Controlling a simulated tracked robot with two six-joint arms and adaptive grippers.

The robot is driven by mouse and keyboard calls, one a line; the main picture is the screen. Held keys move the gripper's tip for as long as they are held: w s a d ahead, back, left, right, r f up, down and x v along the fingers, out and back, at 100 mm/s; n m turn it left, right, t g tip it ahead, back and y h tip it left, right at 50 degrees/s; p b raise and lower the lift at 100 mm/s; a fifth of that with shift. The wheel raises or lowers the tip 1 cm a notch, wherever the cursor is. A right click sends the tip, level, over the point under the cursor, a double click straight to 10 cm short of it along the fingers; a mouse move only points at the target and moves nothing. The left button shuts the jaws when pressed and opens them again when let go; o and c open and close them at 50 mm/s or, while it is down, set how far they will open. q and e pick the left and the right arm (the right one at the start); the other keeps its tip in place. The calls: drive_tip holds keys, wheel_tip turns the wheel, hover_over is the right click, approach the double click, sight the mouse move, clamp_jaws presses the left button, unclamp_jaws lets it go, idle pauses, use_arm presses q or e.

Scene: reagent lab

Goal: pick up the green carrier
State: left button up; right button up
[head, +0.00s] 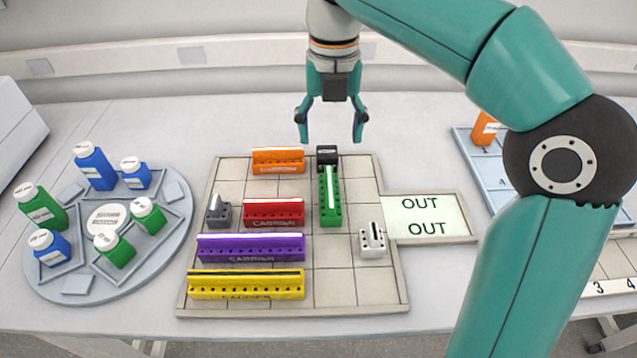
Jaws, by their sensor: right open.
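The green carrier (335,206) stands on the tiled board (350,296), its long side running from back to front, right of the middle. A pale strip runs along its top. A small black block (327,155) stands at its back end. My right gripper (331,138) is open and empty, pointing down, with its fingers spread above the back edge of the board near the black block. It appears apart from the carrier. My left gripper is not in view.
Orange (278,161), red (273,212), purple (250,247) and yellow (246,285) carriers lie crosswise on the board. Grey (218,213) and white (372,241) blocks stand there too. The OUT pad (428,216) adjoins the right edge. A bottle turntable (62,289) is at left.

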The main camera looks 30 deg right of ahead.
sight(329, 184)
wheel_tip(329, 184, down, 10)
drive_tip(key=shift+r+b, duration=0.15)
drive_tip(key=shift+b, duration=0.9)
drive_tip(key=shift+w+d+f+b, duration=0.1)
drive_tip(key=shift+f+b, duration=0.05)
drive_tip(key=shift+f, duration=1.5)
drive_tip(key=shift+w+d+f+b, duration=0.1)
drive_tip(key=shift+f+b, duration=0.05)
drive_tip(key=shift+f, duration=1.5)
drive_tip(key=c, duration=1.3)
